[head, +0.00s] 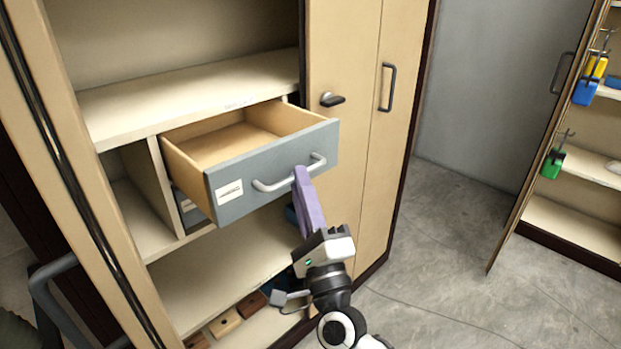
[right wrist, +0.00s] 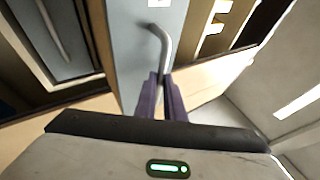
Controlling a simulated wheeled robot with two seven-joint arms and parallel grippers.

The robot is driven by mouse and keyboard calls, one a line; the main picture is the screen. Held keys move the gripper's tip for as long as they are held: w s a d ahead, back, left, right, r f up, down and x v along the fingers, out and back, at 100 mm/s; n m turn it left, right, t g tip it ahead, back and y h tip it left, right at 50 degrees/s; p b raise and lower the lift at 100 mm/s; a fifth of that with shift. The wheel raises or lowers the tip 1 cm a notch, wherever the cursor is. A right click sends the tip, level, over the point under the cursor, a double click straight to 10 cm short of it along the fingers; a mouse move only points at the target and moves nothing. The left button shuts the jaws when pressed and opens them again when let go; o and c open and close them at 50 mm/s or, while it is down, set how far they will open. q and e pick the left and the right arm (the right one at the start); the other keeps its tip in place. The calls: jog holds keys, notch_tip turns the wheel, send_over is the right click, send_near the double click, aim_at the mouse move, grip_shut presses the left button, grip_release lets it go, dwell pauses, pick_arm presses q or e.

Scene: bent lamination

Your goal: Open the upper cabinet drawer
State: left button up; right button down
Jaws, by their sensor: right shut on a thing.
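The upper cabinet drawer (head: 262,168) has a grey front with a white label and a light wooden inside. It stands pulled well out of the cabinet and looks empty. Its handle (head: 272,186) is a light grey bar. My right gripper (head: 300,174) has purple fingers and is shut on the handle near its right part. In the right wrist view the fingers (right wrist: 162,90) close at the handle (right wrist: 163,45). A lower drawer (head: 190,210) sits shut beneath, mostly hidden by the open one. My left gripper is not in view.
A cabinet door (head: 340,60) with a black latch stands just right of the drawer. Wooden blocks (head: 226,323) lie on the bottom shelf. Another open cabinet (head: 575,210) with hanging padlocks is at the far right. The grey floor (head: 440,260) between is clear except for a thin cable.

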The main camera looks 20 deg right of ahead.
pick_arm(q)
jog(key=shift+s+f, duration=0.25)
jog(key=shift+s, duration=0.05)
pick_arm(e)
jog(key=shift+s, duration=0.1)
jog(key=c, duration=1.8)
grip_release()
jog(key=shift+c, duration=0.2)
pick_arm(q)
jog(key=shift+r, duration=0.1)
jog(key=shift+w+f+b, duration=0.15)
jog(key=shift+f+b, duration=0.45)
jog(key=shift+b, duration=0.3)
pick_arm(e)
jog(key=v, duration=1)
jog(key=shift+s, duration=0.2)
